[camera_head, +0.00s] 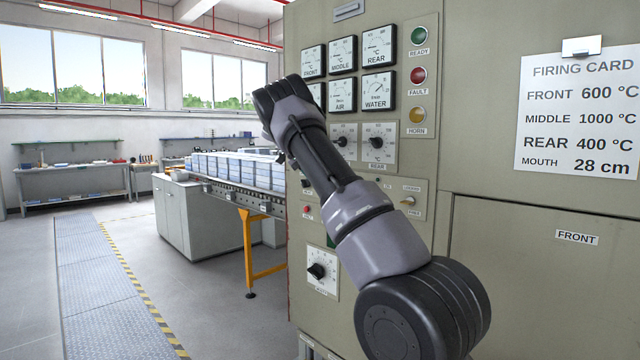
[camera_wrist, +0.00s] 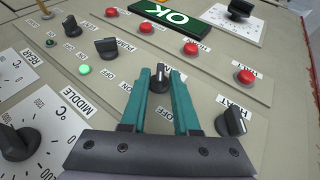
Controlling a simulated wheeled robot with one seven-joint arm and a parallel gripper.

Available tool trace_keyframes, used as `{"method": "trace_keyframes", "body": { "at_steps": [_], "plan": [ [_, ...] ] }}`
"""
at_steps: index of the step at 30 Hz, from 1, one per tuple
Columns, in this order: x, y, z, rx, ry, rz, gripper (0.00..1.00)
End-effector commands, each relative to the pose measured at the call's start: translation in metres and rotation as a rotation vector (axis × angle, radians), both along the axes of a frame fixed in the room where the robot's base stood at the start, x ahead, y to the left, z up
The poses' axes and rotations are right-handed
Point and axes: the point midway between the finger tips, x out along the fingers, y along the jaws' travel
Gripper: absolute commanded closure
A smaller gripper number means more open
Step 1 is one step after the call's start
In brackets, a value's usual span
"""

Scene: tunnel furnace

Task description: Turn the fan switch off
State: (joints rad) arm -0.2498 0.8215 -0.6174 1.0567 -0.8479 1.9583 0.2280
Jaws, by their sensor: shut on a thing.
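In the wrist view my gripper (camera_wrist: 161,72) has its two teal fingers on either side of a small black rotary knob (camera_wrist: 160,83) on the sloping beige panel, shut on it. An OFF label sits just below the knob. The knob's name label is hidden by my fingers, so I cannot read whether it says FAN. It stands between the PUMP knob (camera_wrist: 107,46) and the HEAT knob (camera_wrist: 232,121). In the head view my arm hides the gripper and this knob.
Red buttons (camera_wrist: 191,48) and a green OK display (camera_wrist: 180,15) lie beyond the knob. A green lamp (camera_wrist: 84,70) glows by the PUMP knob. Large dial knobs (camera_wrist: 17,141) stand to the left. In the head view a firing card (camera_head: 580,115) hangs on the cabinet.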

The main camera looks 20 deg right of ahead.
Motion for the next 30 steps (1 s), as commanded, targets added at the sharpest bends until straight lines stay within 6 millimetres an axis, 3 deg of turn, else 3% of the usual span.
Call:
{"method": "trace_keyframes", "body": {
  "at_steps": [19,20,30],
  "plan": [
    [0.0009,-0.0014,0.0,-0.019,0.044,0.001,1.0],
    [0.0009,-0.0014,0.0,-0.019,0.044,0.001,0.59],
    [0.0003,-0.0008,0.0003,-0.017,0.044,0.001,0.57]
  ]
}}
